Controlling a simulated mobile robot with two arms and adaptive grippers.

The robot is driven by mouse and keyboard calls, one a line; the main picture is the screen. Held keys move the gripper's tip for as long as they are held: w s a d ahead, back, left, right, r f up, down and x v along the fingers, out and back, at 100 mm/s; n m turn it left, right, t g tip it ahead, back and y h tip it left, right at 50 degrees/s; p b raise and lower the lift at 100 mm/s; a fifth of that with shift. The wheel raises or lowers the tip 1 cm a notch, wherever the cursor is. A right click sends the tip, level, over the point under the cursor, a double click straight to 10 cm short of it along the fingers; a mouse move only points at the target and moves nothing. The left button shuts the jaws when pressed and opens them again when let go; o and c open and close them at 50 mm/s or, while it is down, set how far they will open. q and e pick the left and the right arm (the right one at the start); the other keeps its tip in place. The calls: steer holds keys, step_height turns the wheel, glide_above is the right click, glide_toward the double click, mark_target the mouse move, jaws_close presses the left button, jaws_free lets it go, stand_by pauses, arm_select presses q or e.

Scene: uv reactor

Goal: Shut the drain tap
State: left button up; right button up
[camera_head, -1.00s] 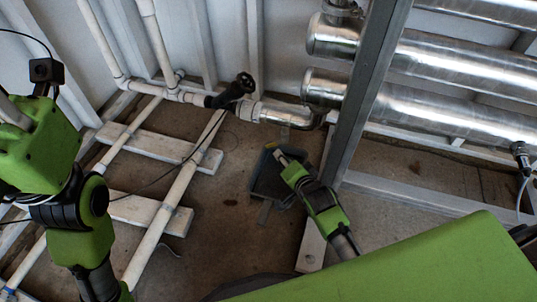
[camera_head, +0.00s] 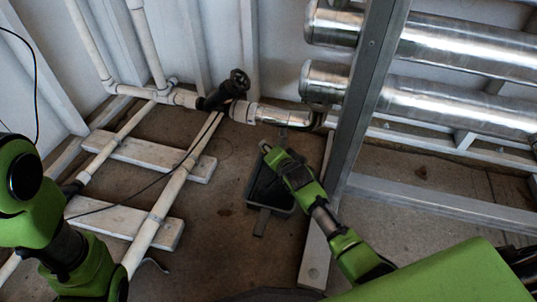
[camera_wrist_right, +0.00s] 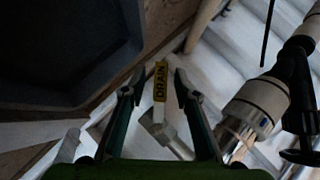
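In the right wrist view a narrow yellow piece marked DRAIN (camera_wrist_right: 160,82) stands between the fingertips, above a pale metal fitting (camera_wrist_right: 165,130). I cannot tell whether it is the tap's lever or a tag. My right gripper (camera_wrist_right: 153,85) is open, with a finger on either side of the yellow piece and visible gaps. In the head view my right gripper (camera_head: 266,148) is over the far edge of a dark tray, below the silver pipe elbow; the tap itself is hidden there. My left arm is at the left edge; its gripper is not visible.
The dark tray (camera_head: 257,190) lies on the floor. A white pipe with a black-handled valve (camera_head: 225,90) runs behind into the silver elbow (camera_head: 310,118). A grey metal post (camera_head: 362,100) stands close to the right of my right arm. Big silver cylinders (camera_head: 440,105) lie beyond it.

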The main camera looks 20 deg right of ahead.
steer(key=shift+w+f, duration=0.2)
steer(key=shift+w, duration=0.15)
jaws_close()
